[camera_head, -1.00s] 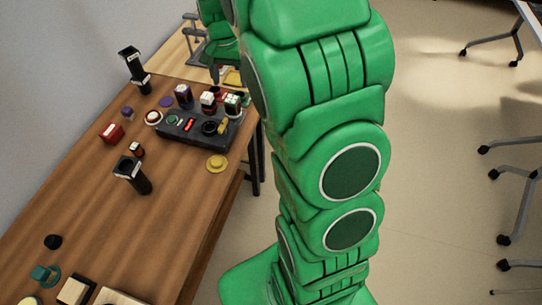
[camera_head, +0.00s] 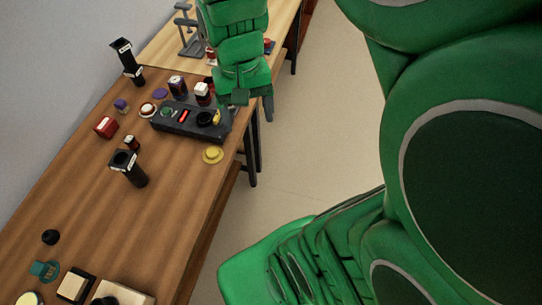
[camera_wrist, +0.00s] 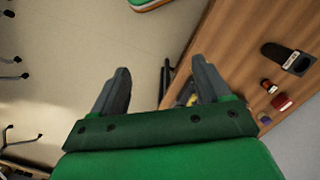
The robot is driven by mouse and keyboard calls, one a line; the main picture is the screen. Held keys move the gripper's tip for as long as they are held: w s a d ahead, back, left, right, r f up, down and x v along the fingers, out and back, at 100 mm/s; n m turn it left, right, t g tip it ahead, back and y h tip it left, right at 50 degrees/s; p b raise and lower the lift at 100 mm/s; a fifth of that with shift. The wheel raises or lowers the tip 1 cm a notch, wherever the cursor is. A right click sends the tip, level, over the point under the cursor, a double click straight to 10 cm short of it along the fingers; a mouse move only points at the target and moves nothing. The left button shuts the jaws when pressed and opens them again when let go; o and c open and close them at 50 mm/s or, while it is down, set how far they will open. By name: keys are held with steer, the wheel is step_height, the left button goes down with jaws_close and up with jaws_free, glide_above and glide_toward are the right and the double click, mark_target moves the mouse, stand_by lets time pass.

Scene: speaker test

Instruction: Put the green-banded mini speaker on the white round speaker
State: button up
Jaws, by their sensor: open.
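My gripper (camera_head: 246,108) is open above the right edge of the table, beside the dark control box. In the wrist view its two fingers (camera_wrist: 160,72) are spread apart with nothing between them but floor and the table's edge. I cannot make out the green-banded mini speaker; the area at the box's right rear is hidden by my gripper.
Black stands (camera_head: 128,168) and (camera_head: 127,62), a red box (camera_head: 105,127) and a yellow disc (camera_head: 212,155) are on the wooden table (camera_head: 185,190).

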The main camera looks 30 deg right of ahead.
steer(key=s+n, duration=0.2)
steer(key=s, duration=0.9)
steer(key=shift+s+a+n, duration=0.15)
steer(key=shift+a+n, duration=0.15)
steer(key=shift+a, duration=0.15)
steer(key=shift+f, duration=0.1)
